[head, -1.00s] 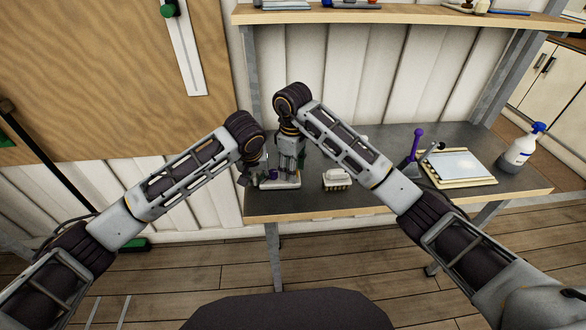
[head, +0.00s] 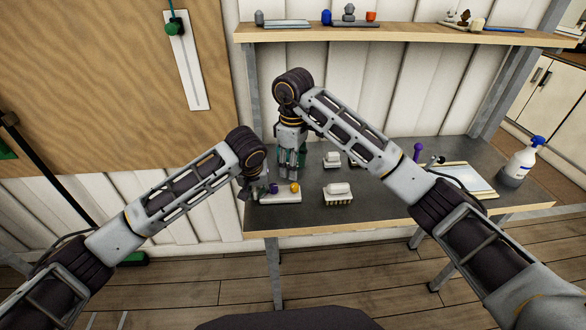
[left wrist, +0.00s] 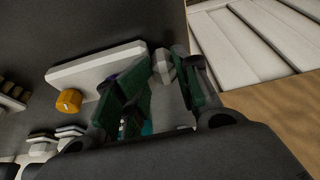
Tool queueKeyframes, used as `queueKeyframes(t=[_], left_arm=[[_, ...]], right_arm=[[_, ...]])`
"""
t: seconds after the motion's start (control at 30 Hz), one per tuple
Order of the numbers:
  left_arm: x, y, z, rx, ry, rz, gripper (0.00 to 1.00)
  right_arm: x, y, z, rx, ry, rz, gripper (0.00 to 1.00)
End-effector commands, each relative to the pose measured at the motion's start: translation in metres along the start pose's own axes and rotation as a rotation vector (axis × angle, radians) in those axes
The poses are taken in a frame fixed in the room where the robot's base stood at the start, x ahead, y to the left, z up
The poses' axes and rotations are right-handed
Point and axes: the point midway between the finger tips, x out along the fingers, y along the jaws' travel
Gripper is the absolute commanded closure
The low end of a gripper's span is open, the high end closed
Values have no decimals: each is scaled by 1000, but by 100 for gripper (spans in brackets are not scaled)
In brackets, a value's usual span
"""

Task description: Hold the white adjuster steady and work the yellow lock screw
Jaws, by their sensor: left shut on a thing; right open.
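A white base plate (head: 285,198) lies near the table's front left edge and also shows in the left wrist view (left wrist: 92,72). The yellow lock screw (head: 295,188) stands at its right end; it is clear in the left wrist view (left wrist: 68,101). A purple knob (head: 273,187) shows beside my left gripper. My left gripper (head: 254,187) is at the plate's left end. In the left wrist view its green fingers are shut on a faceted white piece (left wrist: 163,65), apparently the white adjuster, partly hidden. My right gripper (head: 290,174) is open, behind and apart from the screw.
A white-backed brush (head: 338,194) lies right of the plate, with white blocks (head: 332,160) behind it. A purple-topped lever (head: 417,152), a pale board (head: 470,178) and a spray bottle (head: 521,162) stand at the right. A shelf (head: 400,36) runs above the table.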

Motion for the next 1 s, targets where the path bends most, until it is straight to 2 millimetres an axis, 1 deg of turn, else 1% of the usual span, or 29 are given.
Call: queueKeyframes(t=[0.03,0.43,0.47,0.67,1.0], left_arm=[[8,-2,6,2,-16,-8,100],[8,-2,6,2,-16,-8,100],[8,-2,6,2,-16,-8,65],[8,-1,6,3,-15,-7,39],[5,0,5,4,-11,-4,39]], right_arm=[[0,0,0,0,-1,0,54],[0,0,0,0,-1,0,54],[0,0,0,0,-1,0,54],[0,0,0,0,-1,0,54],[0,0,0,0,-1,0,54]])
